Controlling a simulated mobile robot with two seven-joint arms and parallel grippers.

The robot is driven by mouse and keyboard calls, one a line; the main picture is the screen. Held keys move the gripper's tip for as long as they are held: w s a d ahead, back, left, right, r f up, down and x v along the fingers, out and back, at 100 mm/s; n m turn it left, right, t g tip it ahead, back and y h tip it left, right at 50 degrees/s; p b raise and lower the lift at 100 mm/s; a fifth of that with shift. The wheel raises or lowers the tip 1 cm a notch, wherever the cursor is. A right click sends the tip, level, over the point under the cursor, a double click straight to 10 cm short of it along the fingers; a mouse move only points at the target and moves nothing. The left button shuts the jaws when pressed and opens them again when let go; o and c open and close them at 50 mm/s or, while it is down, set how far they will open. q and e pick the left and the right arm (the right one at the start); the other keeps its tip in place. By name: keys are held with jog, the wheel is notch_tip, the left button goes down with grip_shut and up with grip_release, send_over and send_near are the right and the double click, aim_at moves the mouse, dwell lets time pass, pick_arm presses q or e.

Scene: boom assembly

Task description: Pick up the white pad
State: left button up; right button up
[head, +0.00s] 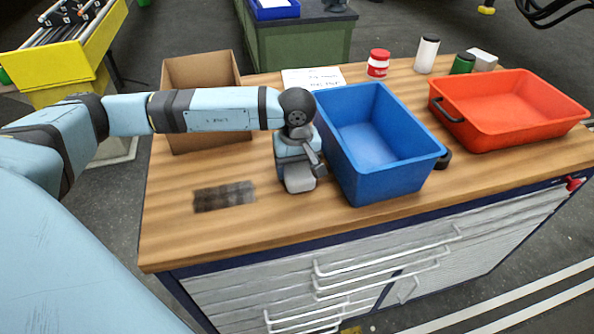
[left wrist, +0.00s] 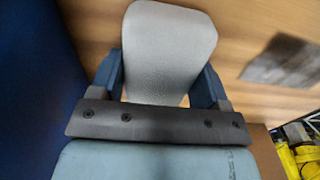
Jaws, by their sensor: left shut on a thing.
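The white pad (left wrist: 168,50) is a pale, rounded, textured piece that sits between the two blue fingers of my left gripper (left wrist: 157,82) in the left wrist view. In the head view the pad (head: 300,179) shows as a light block at the lower end of my left gripper (head: 297,160). The gripper is shut on it, over the wooden worktop just left of the blue bin. I cannot tell whether the pad touches the worktop. My right gripper is not in view.
The blue bin (head: 385,178) stands close to the gripper's right, with a red bin (head: 510,132) beyond. An open cardboard box (head: 200,70) stands behind my left arm. A dark patch (head: 225,196) lies on the worktop (head: 190,235). Jars (head: 378,64) stand at the back.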

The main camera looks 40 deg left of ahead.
aim_at(297, 165)
pick_arm(q)
jog(key=shift+r, duration=0.1)
jog(key=shift+r, duration=0.5)
notch_tip(297, 165, up, 19)
jog(key=b, duration=0.2)
